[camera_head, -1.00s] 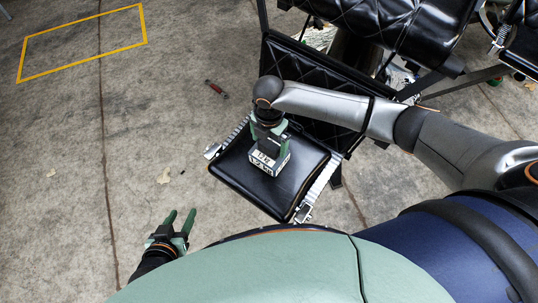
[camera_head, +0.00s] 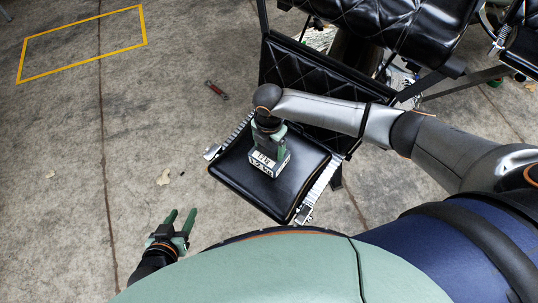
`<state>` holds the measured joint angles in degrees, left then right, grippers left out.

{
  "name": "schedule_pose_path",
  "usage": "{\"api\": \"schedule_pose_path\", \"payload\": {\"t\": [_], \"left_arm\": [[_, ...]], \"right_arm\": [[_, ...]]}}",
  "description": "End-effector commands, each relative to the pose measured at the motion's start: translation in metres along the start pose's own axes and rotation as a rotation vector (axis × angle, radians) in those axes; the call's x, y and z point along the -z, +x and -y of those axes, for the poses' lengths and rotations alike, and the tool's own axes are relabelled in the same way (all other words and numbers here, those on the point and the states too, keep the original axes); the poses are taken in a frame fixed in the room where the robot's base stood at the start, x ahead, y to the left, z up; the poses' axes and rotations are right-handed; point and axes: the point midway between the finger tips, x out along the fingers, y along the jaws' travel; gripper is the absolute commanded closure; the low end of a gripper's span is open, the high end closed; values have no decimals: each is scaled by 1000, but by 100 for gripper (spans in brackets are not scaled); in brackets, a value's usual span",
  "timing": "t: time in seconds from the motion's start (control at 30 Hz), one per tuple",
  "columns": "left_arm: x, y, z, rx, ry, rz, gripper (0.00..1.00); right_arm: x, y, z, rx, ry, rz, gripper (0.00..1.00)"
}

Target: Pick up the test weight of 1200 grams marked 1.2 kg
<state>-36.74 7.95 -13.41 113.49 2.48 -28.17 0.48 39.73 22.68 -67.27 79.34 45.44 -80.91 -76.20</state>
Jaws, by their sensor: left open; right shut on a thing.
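The test weight (camera_head: 265,168) is a dark block with a white label on the side facing me. The label's print appears upside down and is too small to read surely. The weight is over the black padded footrest (camera_head: 240,185) of the barber chair. My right gripper (camera_head: 268,148) reaches down from above and is shut on the weight, hiding its upper part. I cannot tell whether the weight's underside touches the pad. My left gripper (camera_head: 180,226) is open and empty above the floor at the lower left, well apart from the weight.
The chair's quilted black panel (camera_head: 310,85) stands just behind the footrest. Ribbed metal strips run along the footrest's sides. A small red object (camera_head: 216,89) lies on the concrete floor. A yellow taped rectangle (camera_head: 80,19) marks clear floor at the upper left.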

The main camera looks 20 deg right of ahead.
Motion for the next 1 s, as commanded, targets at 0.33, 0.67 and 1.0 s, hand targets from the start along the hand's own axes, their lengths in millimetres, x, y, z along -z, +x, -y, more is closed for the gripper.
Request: {"api": "schedule_pose_path", "payload": {"t": [0.33, 0.67, 1.0], "left_arm": [[0, 0, 1, 1, 0, 0, 50], [0, 0, 0, 1, 0, 0, 50], [5, -5, 0, 2, 1, -4, 50]], "right_arm": [[0, 0, 0, 1, 1, 0, 100], [-1, -3, -2, -5, 1, 1, 100], [-1, -28, -3, -8, 1, 0, 100]]}}
